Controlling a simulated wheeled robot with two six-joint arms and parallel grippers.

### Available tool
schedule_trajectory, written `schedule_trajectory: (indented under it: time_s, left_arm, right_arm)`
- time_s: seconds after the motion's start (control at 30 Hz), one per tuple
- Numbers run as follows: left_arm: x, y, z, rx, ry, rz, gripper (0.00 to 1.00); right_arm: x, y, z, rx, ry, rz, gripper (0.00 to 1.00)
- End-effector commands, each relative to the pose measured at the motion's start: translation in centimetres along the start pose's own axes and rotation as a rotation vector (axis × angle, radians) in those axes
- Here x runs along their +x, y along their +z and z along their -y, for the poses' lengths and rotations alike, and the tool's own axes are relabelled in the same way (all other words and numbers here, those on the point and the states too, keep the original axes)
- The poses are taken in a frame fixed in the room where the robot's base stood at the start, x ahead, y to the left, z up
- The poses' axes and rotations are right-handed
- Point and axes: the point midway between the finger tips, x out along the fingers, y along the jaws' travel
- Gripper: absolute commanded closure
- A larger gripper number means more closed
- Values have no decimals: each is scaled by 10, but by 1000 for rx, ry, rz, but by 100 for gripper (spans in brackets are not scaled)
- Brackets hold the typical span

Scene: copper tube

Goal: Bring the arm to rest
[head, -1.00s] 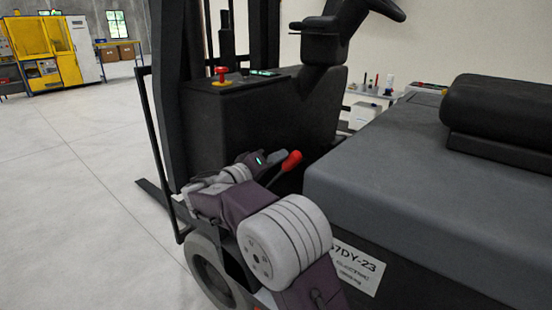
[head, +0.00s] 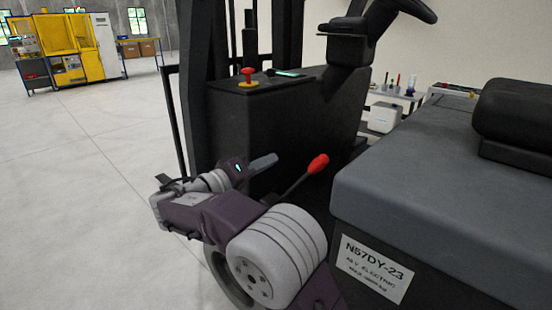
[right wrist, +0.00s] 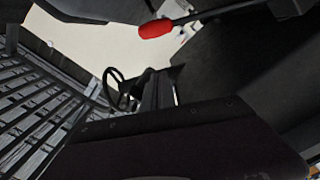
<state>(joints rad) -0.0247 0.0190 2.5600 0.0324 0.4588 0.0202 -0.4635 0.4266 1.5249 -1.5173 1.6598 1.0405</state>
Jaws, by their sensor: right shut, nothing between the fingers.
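My right arm comes up from the bottom of the head view, and its gripper (head: 264,161) is shut and empty. The grey fingers point right, toward a lever with a red grip (head: 318,164), with a clear gap between them in the picture. The lever rises from the side of a dark forklift (head: 400,190). In the right wrist view the red grip (right wrist: 155,28) shows at the top, apart from anything of mine. My left gripper is not in view.
A yellow machine (head: 65,48) is far off at the left. The pale floor (head: 90,190) at the left is clear.

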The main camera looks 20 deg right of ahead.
Motion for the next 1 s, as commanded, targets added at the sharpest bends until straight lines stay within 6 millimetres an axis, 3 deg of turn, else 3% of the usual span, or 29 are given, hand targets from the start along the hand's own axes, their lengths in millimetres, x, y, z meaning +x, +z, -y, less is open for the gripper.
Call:
schedule_trajectory:
  time_s: [0.43, 0.53, 0.57, 0.63, 0.73, 0.8, 0.9, 1.0]
  left_arm:
    - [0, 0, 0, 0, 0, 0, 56]
    - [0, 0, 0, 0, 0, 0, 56]
    - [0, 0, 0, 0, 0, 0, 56]
    - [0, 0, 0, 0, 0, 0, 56]
    - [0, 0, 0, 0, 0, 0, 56]
    - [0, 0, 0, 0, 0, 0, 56]
    - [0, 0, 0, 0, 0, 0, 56]
    - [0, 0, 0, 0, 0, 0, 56]
  right_arm:
    - [0, 0, 0, 0, -1, 0, 100]
    - [6, 14, 10, -54, -46, 34, 100]
    - [10, 25, 18, -95, -81, 60, 100]
    - [19, 65, 45, -220, -212, 148, 100]
    - [16, 146, 86, -400, -479, 308, 100]
    - [-1, 199, 108, -469, -670, 406, 100]
    - [-35, 260, 128, -488, -917, 521, 100]
    - [-74, 304, 142, -424, -1133, 610, 100]
